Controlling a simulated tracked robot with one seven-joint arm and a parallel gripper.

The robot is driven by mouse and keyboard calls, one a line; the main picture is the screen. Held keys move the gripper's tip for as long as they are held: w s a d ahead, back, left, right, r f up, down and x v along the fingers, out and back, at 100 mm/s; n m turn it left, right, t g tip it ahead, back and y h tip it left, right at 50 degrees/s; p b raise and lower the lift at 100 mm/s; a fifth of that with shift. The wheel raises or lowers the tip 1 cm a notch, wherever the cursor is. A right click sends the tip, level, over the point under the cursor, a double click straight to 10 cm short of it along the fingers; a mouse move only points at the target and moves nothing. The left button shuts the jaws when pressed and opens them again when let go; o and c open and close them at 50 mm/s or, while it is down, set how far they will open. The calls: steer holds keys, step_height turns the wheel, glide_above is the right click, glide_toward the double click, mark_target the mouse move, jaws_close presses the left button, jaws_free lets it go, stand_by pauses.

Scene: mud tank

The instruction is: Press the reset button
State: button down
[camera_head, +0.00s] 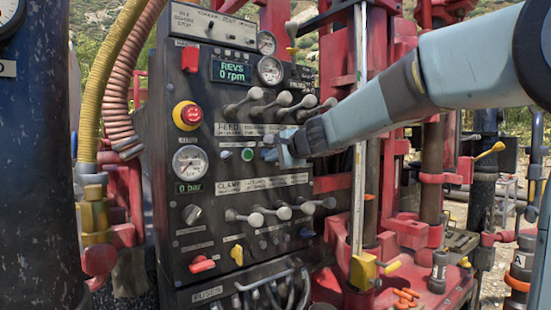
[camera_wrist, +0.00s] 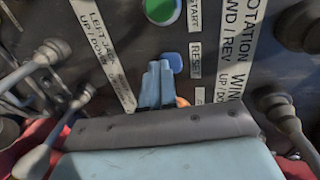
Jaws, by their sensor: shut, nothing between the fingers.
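The reset button is a small blue button (camera_wrist: 175,62) in the wrist view, beside a white label reading RESET (camera_wrist: 195,60). My gripper (camera_wrist: 157,80) is shut and empty. Its blue-grey fingertips appear just left of and slightly below the button in the wrist view. I cannot tell whether they touch the panel or the button. In the head view my gripper (camera_head: 275,154) is in front of the black control panel (camera_head: 172,140), right of the green button (camera_head: 247,154). I cannot make out the reset button clearly there.
The green START button (camera_wrist: 162,10) is above the fingertips in the wrist view. An orange part (camera_wrist: 182,101) is mostly hidden below. Lever knobs (camera_head: 256,93) stick out above and below my gripper. A red emergency stop (camera_head: 187,115) is on the panel's left.

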steer(key=shift+w+a+r, duration=0.2)
steer(key=shift+a, duration=0.1)
steer(key=f+v, duration=0.2)
steer(key=v, duration=1.2)
steer(key=shift+d, duration=0.3)
steer(key=shift+s, duration=0.15)
steer(key=s+d+f+n+g+h, duration=0.3)
steer(key=s+d+f, duration=0.4)
steer(key=s+f, duration=0.4)
steer(key=s+d+f+n+g+h, duration=0.3)
steer(key=s+d+f+n+h, duration=0.2)
steer(key=s+f, duration=0.7)
steer(key=s+d+n, duration=0.2)
steer(key=n, duration=0.1)
steer(key=shift+g, duration=0.3)
